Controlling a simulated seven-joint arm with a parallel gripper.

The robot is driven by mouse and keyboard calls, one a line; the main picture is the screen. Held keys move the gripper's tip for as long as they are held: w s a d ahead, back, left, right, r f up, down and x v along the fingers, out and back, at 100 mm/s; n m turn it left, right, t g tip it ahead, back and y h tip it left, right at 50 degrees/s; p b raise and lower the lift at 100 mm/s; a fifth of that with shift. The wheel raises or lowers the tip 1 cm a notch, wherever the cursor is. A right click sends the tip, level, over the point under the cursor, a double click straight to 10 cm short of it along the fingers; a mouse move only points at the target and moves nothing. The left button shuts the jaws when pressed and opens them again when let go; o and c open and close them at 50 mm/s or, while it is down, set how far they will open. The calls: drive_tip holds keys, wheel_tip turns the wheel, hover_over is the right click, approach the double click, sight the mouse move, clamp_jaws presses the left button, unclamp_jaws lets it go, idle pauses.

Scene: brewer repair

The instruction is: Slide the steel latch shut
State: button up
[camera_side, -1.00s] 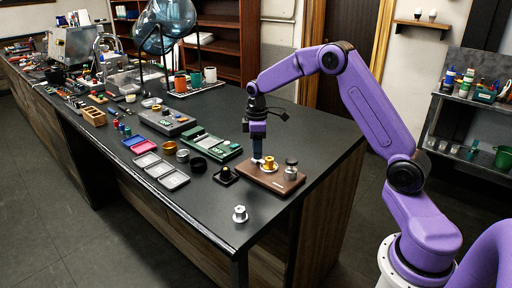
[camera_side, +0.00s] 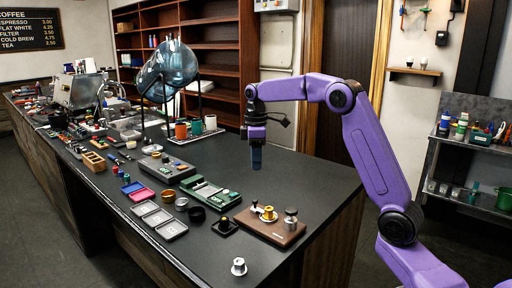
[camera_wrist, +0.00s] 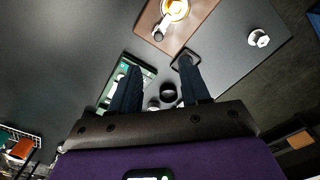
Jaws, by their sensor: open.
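A brown board (camera_side: 262,229) on the black counter carries a brass knob (camera_side: 269,213) and a grey metal knob (camera_side: 290,218). In the wrist view the board (camera_wrist: 203,12) is at the top, with the brass knob (camera_wrist: 176,8) and a grey metal piece (camera_wrist: 160,31) on it. I cannot tell for sure which part is the steel latch. My gripper (camera_side: 257,166) hangs above the counter, behind the board and apart from it. In the wrist view my gripper (camera_wrist: 160,63) has its two dark fingers spread, with nothing held between them.
A green device (camera_side: 208,193) lies left of the board, with a black ring (camera_side: 197,214) and a black stand (camera_side: 224,226) nearby. A loose steel knob (camera_side: 238,267) stands near the front corner. Cups (camera_side: 196,127) stand on a rack behind. The counter behind the board is clear.

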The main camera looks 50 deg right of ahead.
drive_tip(key=shift+r, duration=1.9)
